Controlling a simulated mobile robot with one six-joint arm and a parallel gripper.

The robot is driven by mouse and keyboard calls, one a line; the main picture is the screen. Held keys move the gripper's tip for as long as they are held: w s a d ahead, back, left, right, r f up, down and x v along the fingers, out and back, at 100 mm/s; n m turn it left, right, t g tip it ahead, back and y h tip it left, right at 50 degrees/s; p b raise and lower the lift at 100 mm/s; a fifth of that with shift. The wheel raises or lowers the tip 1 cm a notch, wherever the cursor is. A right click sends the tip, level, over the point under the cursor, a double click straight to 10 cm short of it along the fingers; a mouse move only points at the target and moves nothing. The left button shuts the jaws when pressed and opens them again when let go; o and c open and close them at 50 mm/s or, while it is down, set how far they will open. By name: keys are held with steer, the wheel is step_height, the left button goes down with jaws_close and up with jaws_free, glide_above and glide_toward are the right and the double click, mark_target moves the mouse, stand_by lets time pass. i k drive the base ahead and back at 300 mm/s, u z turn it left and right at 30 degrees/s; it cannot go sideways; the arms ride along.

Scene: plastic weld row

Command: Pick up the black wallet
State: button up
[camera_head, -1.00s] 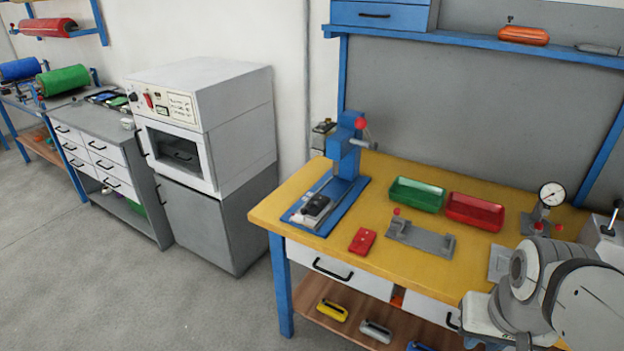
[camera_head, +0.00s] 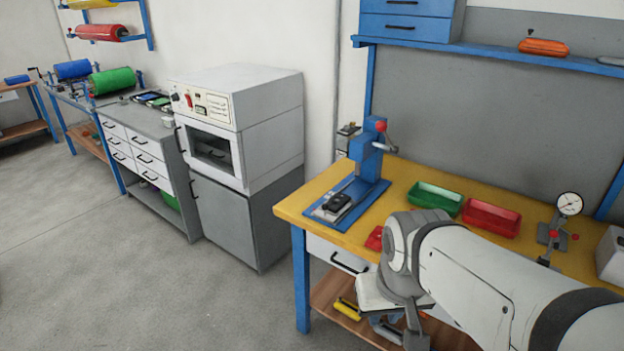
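A small black item (camera_head: 337,202) lies on a light plate on the base of the blue press, at the left end of the yellow bench. It may be the black wallet; it is too small to be sure. My gripper (camera_head: 413,335) hangs from my arm at the lower middle, in front of the bench edge. It is to the right of the black item and nearer the camera, well apart from it. Its fingers are not clear, so I cannot tell whether it is open or shut.
The blue press (camera_head: 368,160) stands upright behind the black item. A green tray (camera_head: 436,199) and a red tray (camera_head: 491,218) sit on the yellow bench (camera_head: 318,193). A flat red item (camera_head: 374,238) is partly hidden by my arm. A dial gauge (camera_head: 569,204) stands at right. Floor at left is clear.

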mark_target(338, 200)
steer(key=z, duration=0.3)
steer(key=i, duration=1.2)
steer(key=u, duration=0.4)
